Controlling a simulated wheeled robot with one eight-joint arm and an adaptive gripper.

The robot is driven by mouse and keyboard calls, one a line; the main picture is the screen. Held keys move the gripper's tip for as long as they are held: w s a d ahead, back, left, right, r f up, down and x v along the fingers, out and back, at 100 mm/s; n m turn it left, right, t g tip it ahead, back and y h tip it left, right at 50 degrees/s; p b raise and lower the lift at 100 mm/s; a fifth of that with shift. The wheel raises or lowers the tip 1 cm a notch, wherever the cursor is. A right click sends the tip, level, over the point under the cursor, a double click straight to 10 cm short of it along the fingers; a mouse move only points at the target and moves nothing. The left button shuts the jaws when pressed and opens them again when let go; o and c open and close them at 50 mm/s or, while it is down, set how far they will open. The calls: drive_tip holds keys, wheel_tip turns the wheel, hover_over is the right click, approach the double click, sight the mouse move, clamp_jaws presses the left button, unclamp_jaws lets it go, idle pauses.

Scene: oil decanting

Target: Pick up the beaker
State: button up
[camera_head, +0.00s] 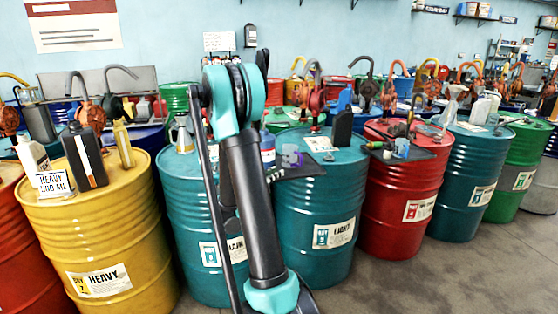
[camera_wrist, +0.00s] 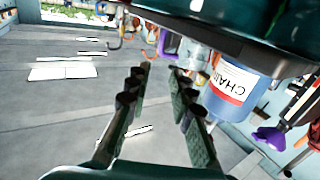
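A small clear, pale-blue vessel that looks like a beaker (camera_head: 402,147) stands on a dark mat on the red drum in the head view. I cannot identify a beaker for certain. My gripper (camera_wrist: 160,69) is open in the wrist view, its two dark fingers apart with nothing held between them. Grey floor shows between and beyond them. In the head view my arm hides the gripper. A pale, partly transparent object (camera_wrist: 197,58) is just beyond the right fingertip in the wrist view; I cannot tell what it is.
A blue labelled container (camera_wrist: 238,88) is close to the right finger. Bottles and pumps crowd the drum tops.

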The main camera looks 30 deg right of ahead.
approach(301, 166)
drive_tip(key=d+r, duration=0.1)
drive_tip(key=w+d+r, duration=0.1)
drive_tip(key=d, duration=0.1)
drive_tip(key=w+d+r, duration=0.1)
drive_tip(key=d, duration=0.1)
drive_tip(key=shift+x, duration=2.65)
drive_tip(key=shift+f, duration=0.1)
drive_tip(key=shift+c, duration=0.2)
clamp_jaws()
